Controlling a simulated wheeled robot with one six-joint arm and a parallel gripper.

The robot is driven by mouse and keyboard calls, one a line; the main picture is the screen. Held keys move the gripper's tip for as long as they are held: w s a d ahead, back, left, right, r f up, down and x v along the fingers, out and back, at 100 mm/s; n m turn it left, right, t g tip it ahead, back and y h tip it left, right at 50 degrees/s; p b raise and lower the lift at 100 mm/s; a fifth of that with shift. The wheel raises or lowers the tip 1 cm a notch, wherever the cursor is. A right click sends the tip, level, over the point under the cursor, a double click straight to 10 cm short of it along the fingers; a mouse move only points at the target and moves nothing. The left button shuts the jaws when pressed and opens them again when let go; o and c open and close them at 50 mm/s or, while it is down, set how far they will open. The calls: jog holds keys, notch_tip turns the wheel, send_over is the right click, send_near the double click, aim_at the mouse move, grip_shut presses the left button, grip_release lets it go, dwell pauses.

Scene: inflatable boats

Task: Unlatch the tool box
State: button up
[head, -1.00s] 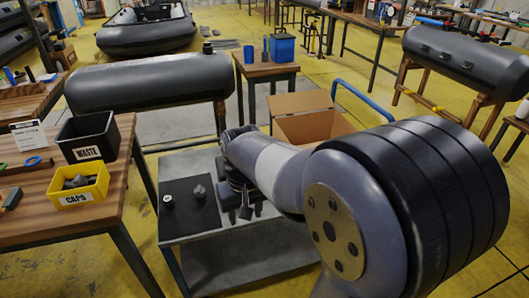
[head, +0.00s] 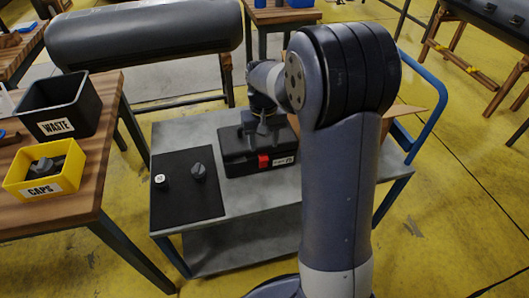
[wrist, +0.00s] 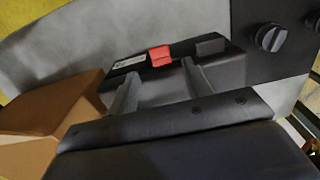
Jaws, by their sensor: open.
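The black tool box (head: 236,160) sits on the grey cart with its lid down. Its red latch (head: 264,161) is on the front face, beside a white label. In the wrist view the red latch (wrist: 160,55) lies just past my fingertips, flush against the box front as far as I can see. My gripper (head: 262,128) is above the box lid, behind the latch, and partly hidden by my arm in the head view. In the wrist view my gripper (wrist: 159,80) is open, its two fingers apart with nothing held between them.
A dark mat (head: 188,208) with two knobs or caps lies left of the box on the cart (head: 205,128). A cardboard box (head: 403,111) is at right behind my arm. A wooden table at left holds a black waste bin (head: 88,112) and yellow caps bin (head: 66,179).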

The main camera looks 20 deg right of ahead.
aim_at(264, 157)
jog(key=shift+f+b, duration=0.35)
jog(key=shift+f, duration=2)
jog(key=c, duration=1)
